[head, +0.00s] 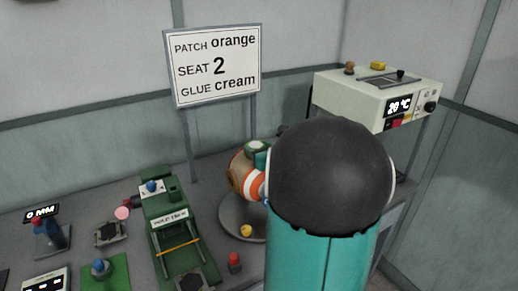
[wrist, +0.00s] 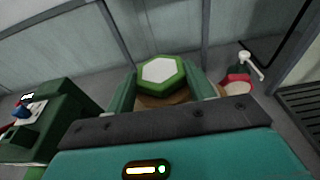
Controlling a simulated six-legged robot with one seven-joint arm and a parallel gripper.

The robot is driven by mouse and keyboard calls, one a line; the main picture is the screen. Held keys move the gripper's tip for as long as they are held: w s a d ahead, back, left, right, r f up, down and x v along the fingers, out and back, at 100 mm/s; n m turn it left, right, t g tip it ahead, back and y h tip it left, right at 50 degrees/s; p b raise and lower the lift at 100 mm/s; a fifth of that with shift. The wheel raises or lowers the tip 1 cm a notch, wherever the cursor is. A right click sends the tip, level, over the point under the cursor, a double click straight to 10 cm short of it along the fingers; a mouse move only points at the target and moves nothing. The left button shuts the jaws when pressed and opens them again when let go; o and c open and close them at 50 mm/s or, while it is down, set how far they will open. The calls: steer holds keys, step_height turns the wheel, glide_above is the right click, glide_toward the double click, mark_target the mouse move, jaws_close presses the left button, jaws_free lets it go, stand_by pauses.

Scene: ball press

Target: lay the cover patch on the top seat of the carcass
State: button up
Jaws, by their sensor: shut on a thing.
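The cover patch is a hexagonal piece with a green rim and a whitish top (wrist: 161,71); it also shows in the head view (head: 255,146). My gripper (wrist: 160,84) is shut on it, with one green finger at each side. The carcass (head: 243,177) is a ball with orange, white and brown panels on the round grey stand. My gripper (head: 261,158) is at its upper right side, and my arm hides the rest. In the wrist view, a brown surface (wrist: 152,101) shows below the patch. The top seat is hidden, and I cannot tell whether the patch touches it.
A green press (head: 172,222) stands left of the grey stand (head: 230,222). A red-topped bottle (head: 235,262) is in front. A cream machine (head: 378,96) is at the back right. The wrist view shows a pump dispenser (wrist: 250,66).

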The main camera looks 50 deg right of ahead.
steer(key=shift+f, duration=0.2)
steer(key=o, duration=0.9)
steer(key=shift+o, duration=0.2)
steer(key=shift+r, duration=0.1)
